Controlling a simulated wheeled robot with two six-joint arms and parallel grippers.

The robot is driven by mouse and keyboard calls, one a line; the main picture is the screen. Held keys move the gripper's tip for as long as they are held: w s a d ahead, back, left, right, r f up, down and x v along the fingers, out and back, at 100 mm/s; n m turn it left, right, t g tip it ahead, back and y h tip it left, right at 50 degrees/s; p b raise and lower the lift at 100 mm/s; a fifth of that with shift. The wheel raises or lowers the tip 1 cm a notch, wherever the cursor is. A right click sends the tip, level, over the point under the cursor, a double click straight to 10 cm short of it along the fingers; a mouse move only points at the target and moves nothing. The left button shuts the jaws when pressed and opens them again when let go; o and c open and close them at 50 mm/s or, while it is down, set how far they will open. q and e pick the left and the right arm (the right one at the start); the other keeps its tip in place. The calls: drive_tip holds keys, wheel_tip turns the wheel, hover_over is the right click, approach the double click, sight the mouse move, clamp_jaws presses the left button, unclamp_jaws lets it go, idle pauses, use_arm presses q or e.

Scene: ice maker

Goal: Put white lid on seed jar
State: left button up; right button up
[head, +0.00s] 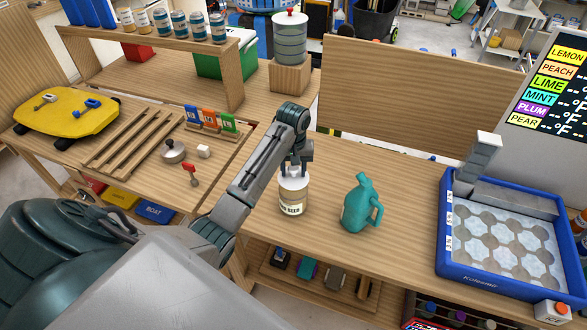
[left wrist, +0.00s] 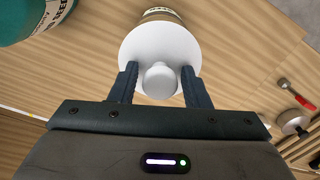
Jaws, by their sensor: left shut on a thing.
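The seed jar (head: 292,203) stands upright on the wooden table, with a cream label that reads SEED. The white lid (head: 293,182) is at the jar's mouth, and it shows in the left wrist view (left wrist: 160,52) as a white disc with a round knob. My left gripper (head: 296,170) points down over the jar. Its two fingers (left wrist: 160,84) are on either side of the knob and shut on it. The jar's body shows beyond the lid in the left wrist view. I cannot tell whether the lid is fully seated. My right gripper is not in view.
A teal jug (head: 359,205) stands right of the jar. A blue ice tray (head: 447,238) is at the right. The table behind the jug is clear.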

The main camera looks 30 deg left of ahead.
use_arm(q)
drive_tip(key=shift+f, duration=0.65)
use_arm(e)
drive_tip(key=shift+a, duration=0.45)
use_arm(q)
drive_tip(key=o, duration=1.1)
drive_tip(key=shift+c, duration=0.2)
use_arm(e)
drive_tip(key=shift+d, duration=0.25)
